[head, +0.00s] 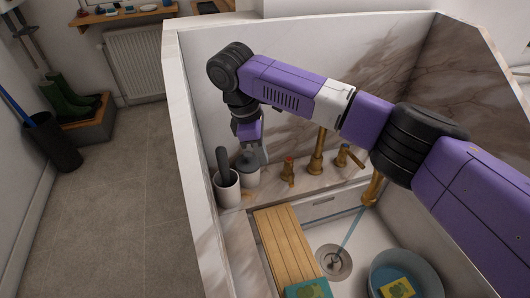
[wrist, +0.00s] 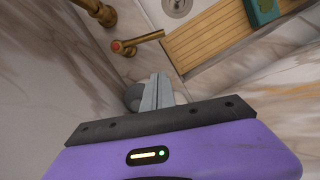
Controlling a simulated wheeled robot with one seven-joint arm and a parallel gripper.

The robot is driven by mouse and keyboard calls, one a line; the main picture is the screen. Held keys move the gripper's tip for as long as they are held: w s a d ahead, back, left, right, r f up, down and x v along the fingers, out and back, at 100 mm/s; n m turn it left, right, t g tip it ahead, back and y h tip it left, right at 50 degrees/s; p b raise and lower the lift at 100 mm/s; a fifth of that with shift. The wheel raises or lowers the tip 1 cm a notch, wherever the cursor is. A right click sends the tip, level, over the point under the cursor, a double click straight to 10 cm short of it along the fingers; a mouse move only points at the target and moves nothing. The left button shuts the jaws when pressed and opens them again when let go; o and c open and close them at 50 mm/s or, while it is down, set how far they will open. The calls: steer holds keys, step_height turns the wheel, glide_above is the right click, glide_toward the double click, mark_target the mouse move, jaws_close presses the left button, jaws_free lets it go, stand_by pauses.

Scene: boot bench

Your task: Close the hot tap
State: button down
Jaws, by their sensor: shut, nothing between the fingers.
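The hot tap (head: 288,168) is a brass valve with a red mark, on the marble ledge left of the brass spout (head: 317,150). In the wrist view the hot tap (wrist: 126,46) shows its red end at left and its lever pointing right. A second brass tap (head: 343,156) stands right of the spout. A thin blue stream (head: 352,228) runs from the spout's outlet to the drain. My gripper (head: 250,147) is left of the hot tap, above the ledge cups. In the wrist view my gripper (wrist: 158,82) is shut, empty, and apart from the lever.
Two pale cups, one (head: 228,188) in front and one (head: 248,176) behind it, stand near my gripper. A grey bucket (head: 428,279) stands at right. Marble walls close in the ledge.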

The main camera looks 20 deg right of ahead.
mark_target(292, 180)
steer(key=s+d+f+p, duration=0.2)
steer(key=d+f, duration=0.3)
steer(key=f, duration=0.2)
steer(key=shift+f, duration=0.25)
steer(key=shift+d, duration=0.1)
steer(key=shift+s+d+n+t+p, duration=0.2)
steer(key=shift+s+d+n+p, duration=0.1)
steer(key=shift+d+n+p, duration=0.55)
steer(key=shift+s+d+n+t+p, duration=0.25)
steer(key=shift+d+n+p, duration=0.3)
steer(key=shift+n, duration=0.5)
